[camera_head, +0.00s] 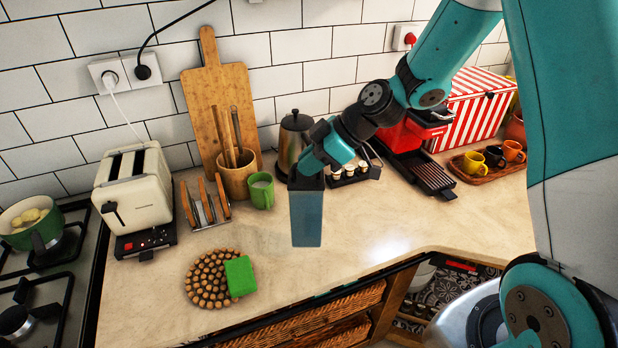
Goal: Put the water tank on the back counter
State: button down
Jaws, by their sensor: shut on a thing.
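The water tank (306,217) is a blue-grey, see-through upright box with a dark top. It is in the middle of the view, in front of the counter (190,265), with its lower end over the pale worktop. I cannot tell whether its base touches the worktop. My gripper (306,181) is at the top of the tank, shut on it, reaching down from the upper right. The fingertips are dark and hard to make out against the tank's top.
A green mug (261,192), a steel kettle (291,140) and a small bottle rack (355,172) stand close behind the tank. A toaster (135,190) and a round trivet with a green sponge (240,276) are left. A red machine (408,135) stands right. The worktop right of the tank is clear.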

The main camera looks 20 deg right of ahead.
aim_at(316, 178)
notch_tip(316, 178, down, 5)
jog(key=shift+f+p, duration=0.1)
jog(key=shift+p, duration=0.5)
jog(key=shift+f, duration=0.1)
jog(key=shift+f+b, duration=0.2)
jog(key=shift+b, duration=0.1)
jog(key=c, duration=1.2)
grip_release()
jog(key=shift+r, duration=0.15)
